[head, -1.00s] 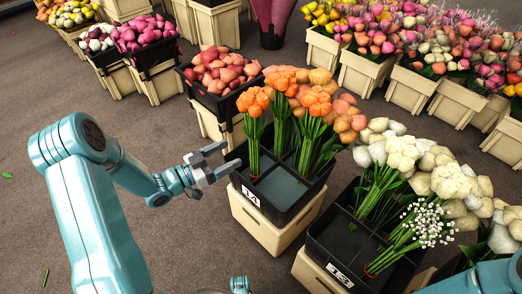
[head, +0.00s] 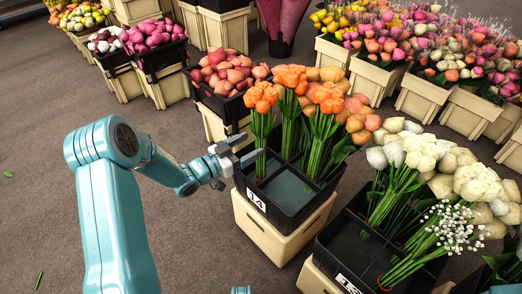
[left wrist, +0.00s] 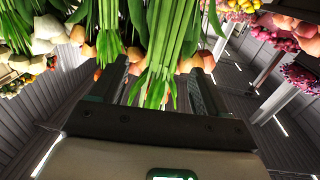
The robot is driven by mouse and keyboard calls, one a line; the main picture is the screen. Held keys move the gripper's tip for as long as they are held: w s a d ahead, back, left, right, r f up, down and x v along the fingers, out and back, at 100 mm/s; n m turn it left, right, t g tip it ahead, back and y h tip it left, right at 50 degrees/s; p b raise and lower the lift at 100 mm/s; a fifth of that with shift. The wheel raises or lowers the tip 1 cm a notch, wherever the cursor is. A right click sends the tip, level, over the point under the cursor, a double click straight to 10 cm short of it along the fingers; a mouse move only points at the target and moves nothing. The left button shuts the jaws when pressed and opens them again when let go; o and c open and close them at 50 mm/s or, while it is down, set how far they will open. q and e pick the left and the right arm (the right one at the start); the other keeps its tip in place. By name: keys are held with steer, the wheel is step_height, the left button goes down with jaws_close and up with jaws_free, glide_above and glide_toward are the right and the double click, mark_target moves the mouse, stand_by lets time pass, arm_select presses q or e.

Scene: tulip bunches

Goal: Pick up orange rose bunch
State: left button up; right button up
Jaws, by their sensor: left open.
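Orange rose bunches (head: 259,98) with green stems stand upright in the back part of a black crate labelled 14 (head: 282,217). More orange bunches (head: 329,98) stand to the right in the same crate. My left gripper (head: 252,147) is open and empty, level with the left bunch's stems and just left of them, above the crate's left edge. In the left wrist view, green stems and leaves (left wrist: 165,45) show beyond and between the two open fingers (left wrist: 160,85). I cannot tell whether the fingers touch them.
The crate's front compartment (head: 285,188) looks empty. A crate of white flowers (head: 345,245) stands to the right. A crate of pinkish-red blooms (head: 222,104) stands close behind the gripper. More flower crates line the back.

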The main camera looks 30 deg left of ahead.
mark_target(261, 87)
arm_select(q)
steer(key=b+x, duration=0.2)
steer(key=x, duration=0.2)
steer(key=shift+w, duration=0.4)
steer(key=shift+w+d, duration=0.15)
steer(key=shift+w, duration=0.15)
steer(key=shift+c, duration=0.2)
steer(key=shift+r, duration=0.1)
steer(key=c, duration=1.2)
step_height(261, 87, up, 20)
steer(key=p, duration=0.7)
steer(key=shift+c, duration=0.2)
